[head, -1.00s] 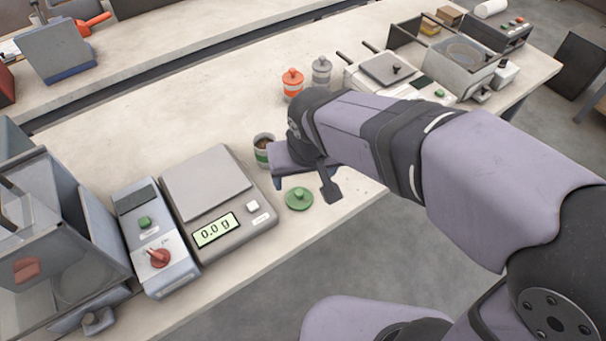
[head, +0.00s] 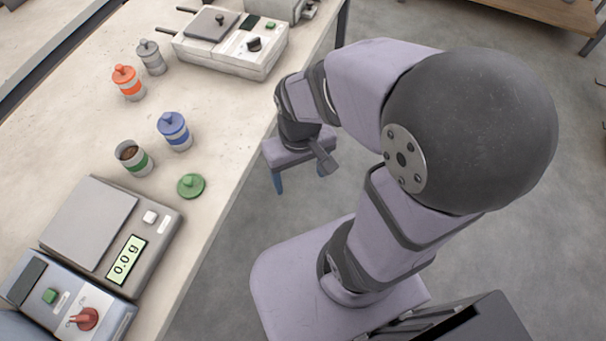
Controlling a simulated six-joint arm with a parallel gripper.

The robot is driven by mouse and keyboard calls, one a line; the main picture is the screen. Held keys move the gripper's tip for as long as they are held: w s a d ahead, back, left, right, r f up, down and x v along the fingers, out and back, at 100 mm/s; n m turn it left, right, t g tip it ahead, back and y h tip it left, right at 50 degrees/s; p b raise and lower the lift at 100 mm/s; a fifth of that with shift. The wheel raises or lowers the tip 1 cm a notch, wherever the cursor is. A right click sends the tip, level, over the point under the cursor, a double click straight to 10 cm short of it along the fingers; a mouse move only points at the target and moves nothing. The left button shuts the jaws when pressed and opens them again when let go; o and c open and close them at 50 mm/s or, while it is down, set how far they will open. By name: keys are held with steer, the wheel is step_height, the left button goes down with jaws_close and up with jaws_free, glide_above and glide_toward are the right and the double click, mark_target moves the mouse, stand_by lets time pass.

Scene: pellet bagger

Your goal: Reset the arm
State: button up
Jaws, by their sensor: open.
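My gripper (head: 301,178) hangs past the table's front edge, over the floor, with my arm folded back toward my base. Its two blue-tipped fingers are apart, and nothing shows between them. The nearest items on the table (head: 222,105) are a blue-lidded jar (head: 174,131), an open green-banded jar (head: 134,158) with dark contents, and its likely lid, a green knobbed lid (head: 191,186) lying flat near the edge. My gripper touches none of them.
An orange-lidded jar (head: 128,83) and a grey-lidded jar (head: 152,58) stand farther back. A scale (head: 112,229) reading 0.0 g and a control box with a red knob (head: 84,318) are at lower left. A sealer-like device (head: 231,45) stands at the back. Floor around my gripper is clear.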

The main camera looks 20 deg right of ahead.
steer(key=shift+s+d+f, duration=0.15)
steer(key=shift+s+d, duration=0.15)
steer(key=shift+s, duration=0.05)
steer(key=shift+r+p, duration=0.95)
